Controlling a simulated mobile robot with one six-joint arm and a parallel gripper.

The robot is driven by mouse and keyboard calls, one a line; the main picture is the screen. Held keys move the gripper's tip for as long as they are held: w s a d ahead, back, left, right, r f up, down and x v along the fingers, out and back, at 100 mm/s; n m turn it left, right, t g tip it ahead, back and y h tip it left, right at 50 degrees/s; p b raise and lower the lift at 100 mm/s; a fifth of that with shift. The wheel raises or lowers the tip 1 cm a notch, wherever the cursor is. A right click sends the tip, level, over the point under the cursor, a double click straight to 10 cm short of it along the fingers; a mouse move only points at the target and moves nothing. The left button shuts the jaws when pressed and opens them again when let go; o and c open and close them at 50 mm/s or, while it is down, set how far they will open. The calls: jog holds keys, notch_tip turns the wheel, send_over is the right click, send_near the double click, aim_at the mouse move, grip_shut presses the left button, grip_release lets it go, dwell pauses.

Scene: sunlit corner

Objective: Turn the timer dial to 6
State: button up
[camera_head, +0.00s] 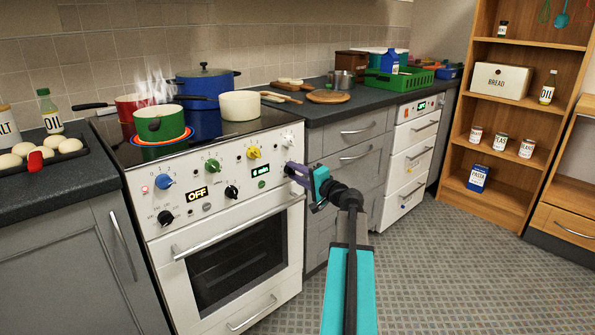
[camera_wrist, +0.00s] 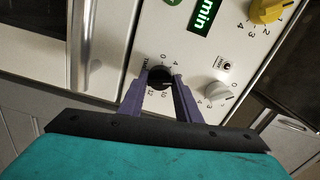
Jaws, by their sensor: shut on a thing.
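The timer dial (camera_wrist: 160,75) is a small black knob on the white oven panel, with numbers printed around it, 0 and 4 above and 10 and 12 below. My gripper (camera_wrist: 161,80) has its two purple fingers on either side of the dial and is shut on it. I cannot clearly read where the dial points. In the head view my gripper (camera_head: 297,172) is at the right end of the cooker's front panel and hides the dial.
A white knob (camera_wrist: 218,93) sits close to the right finger in the wrist view. A green display (camera_wrist: 205,16) and a yellow knob (camera_wrist: 266,10) are on the same panel. The oven handle (camera_head: 235,230) runs below. Pots, including a green pot (camera_head: 160,124), stand on the hob. The floor at right is clear.

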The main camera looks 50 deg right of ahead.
jog(key=o, duration=1.1)
jog(key=shift+c, duration=0.2)
jog(key=shift+s, duration=0.15)
jog(key=s+a+p, duration=0.1)
jog(key=s+p, duration=0.1)
jog(key=s, duration=1.1)
jog(key=shift+s, duration=0.25)
jog(key=shift+s, duration=0.1)
